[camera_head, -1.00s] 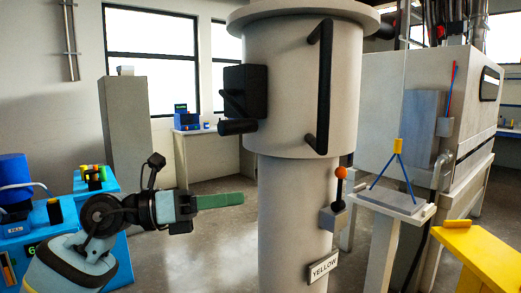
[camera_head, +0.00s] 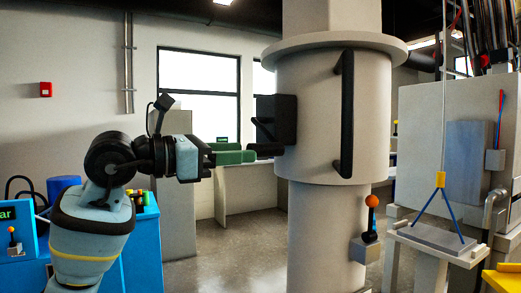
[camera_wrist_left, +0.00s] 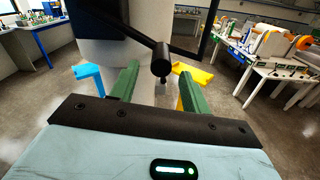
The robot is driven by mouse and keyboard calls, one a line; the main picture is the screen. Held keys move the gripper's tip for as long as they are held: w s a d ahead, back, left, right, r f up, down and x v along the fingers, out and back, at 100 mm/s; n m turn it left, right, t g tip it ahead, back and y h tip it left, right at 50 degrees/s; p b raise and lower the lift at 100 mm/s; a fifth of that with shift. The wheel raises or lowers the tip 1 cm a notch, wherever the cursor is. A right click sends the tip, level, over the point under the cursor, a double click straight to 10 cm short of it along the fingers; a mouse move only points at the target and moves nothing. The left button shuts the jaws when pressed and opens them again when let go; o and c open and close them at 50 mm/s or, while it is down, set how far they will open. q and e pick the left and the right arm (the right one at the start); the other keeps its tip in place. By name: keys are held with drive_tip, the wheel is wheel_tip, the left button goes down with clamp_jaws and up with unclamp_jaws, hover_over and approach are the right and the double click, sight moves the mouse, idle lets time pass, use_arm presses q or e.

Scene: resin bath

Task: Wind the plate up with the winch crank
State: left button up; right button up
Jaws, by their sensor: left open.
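The winch is a black box (camera_head: 284,117) on the side of the thick pale column. Its crank has a black arm and a black grip (camera_head: 267,151) pointing left. My left gripper (camera_head: 243,157), with green fingers, is open and level with the grip, its tips close to the grip's end. In the left wrist view the round end of the crank grip (camera_wrist_left: 160,66) shows between and just beyond the open fingers (camera_wrist_left: 157,85). The grey plate (camera_head: 437,237) hangs by blue slings from a thin cable, at or on a white stand. Contact is unclear. My right gripper is out of view.
The column (camera_head: 325,215) carries a long black handle (camera_head: 347,115) and, below, an orange-knobbed lever (camera_head: 371,203). A blue bench (camera_head: 148,240) stands at the left, a pale cabinet (camera_head: 425,130) at the right.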

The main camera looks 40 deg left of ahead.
sight(261, 151)
use_arm(q)
drive_tip(key=shift+p+x, duration=0.4)
drive_tip(key=shift+x, duration=2.4)
clamp_jaws()
